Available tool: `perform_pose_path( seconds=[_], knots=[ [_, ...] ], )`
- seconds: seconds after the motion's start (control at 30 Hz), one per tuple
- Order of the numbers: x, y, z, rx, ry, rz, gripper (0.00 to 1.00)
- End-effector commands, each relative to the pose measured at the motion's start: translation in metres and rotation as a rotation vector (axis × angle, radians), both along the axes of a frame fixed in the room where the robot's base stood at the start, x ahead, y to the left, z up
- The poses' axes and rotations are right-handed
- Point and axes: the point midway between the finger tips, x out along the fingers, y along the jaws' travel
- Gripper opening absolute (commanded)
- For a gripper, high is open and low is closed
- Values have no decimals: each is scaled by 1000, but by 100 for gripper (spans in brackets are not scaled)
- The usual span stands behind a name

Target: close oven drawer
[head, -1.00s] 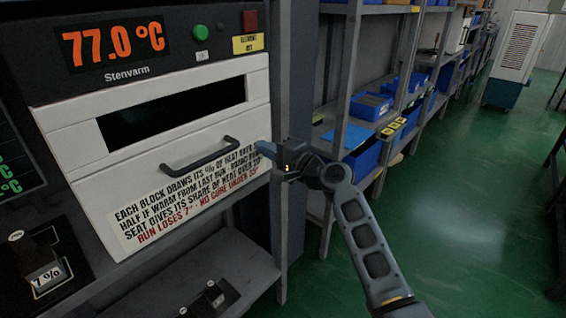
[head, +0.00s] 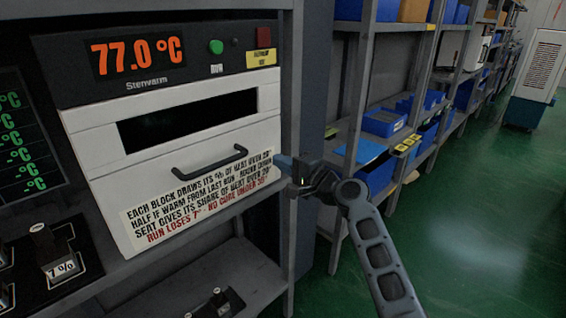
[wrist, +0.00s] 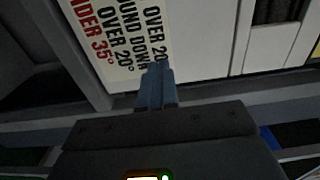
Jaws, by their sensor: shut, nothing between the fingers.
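The oven drawer (head: 92,150) is a white front panel with a dark window, a black bar handle (head: 210,162) and a printed label (head: 205,192). My gripper (head: 280,162) is at the right edge of the drawer front, beside the label's end. Its fingers are shut and empty. In the wrist view the shut fingers (wrist: 155,85) overlap the label's edge against the white panel. I cannot tell whether they touch it.
The oven's display (head: 128,55) reads 77.0 °C, with a green button (head: 216,47) and a red one (head: 264,37) beside it. A block marked 7 % (head: 62,268) sits at the lower left. Shelves with blue bins (head: 384,122) stand at the right. The green floor (head: 460,240) is clear.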

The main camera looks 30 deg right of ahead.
Motion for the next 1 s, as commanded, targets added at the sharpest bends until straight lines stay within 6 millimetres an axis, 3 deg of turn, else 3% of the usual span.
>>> perform_pose_path(
  seconds=[0.27, 0.7, 1.0],
  knots=[
    [-26, -8, -2, -2, 2, -1, 0],
    [-87, -28, -2, 0, 1, 0, 0],
    [-98, -32, -1, -1, 2, 1, 0]
  ],
)
